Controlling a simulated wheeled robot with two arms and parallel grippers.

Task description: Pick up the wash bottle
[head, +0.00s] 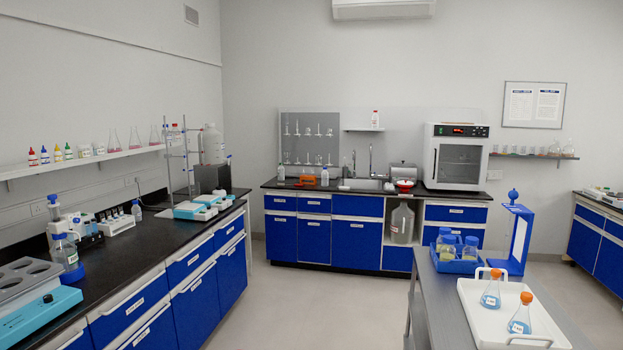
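Several small bottles could be the wash bottle, and at this size I cannot tell which one is. A small pale bottle (136,211) stands on the left bench. Another small pale bottle (325,177) stands on the back counter left of the sink, and a similar one (281,172) stands further left there. Small bottles with coloured tops (57,154) stand in a row on the left wall shelf. Neither of my grippers is in view.
The black-topped left bench (150,238) holds instruments and a teal water bath (40,318). A grey table (440,300) at the right carries a white tray (487,330) with two orange-capped flasks and a blue rack (456,265) of bottles. The floor (300,305) between them is clear.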

